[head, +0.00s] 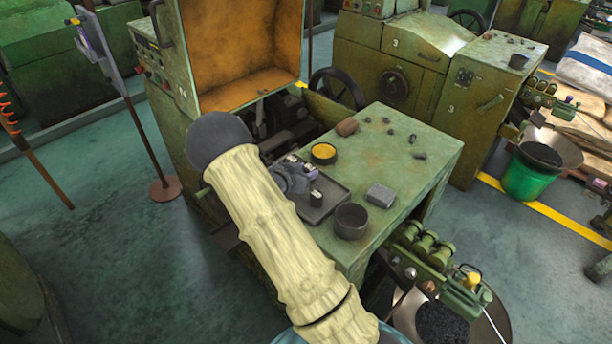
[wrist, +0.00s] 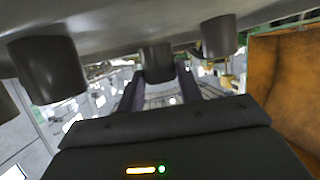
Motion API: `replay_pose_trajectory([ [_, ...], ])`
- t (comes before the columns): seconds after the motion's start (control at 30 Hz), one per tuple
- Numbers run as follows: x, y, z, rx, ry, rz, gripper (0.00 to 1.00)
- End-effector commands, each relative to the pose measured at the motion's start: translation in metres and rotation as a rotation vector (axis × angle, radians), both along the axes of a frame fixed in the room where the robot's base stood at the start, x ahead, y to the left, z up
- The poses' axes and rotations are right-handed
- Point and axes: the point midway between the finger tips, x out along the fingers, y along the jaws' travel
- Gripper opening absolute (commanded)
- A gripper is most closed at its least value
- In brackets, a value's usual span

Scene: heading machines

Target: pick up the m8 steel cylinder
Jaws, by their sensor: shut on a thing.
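That cylinder's end meets or nearly meets the tray surface; I cannot tell if there is a gap. Two similar cylinders stand beside it, one at the left (wrist: 50,70) and one at the right (wrist: 218,38). No size marking is readable.
An open orange-lined housing (head: 240,45) rises behind my arm. The green top's right part is mostly clear.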

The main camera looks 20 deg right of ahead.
Motion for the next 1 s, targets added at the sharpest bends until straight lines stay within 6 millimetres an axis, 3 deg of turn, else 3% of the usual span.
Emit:
replay_pose_trajectory([
  [0.3,0.0,0.0,0.056,0.0,-0.008,-0.002,0.0],
  [0.5,0.0,0.0,0.081,0.0,-0.004,0.0,0.0],
  [1.0,0.0,0.0,0.085,-0.001,-0.001,-0.001,0.0],
])
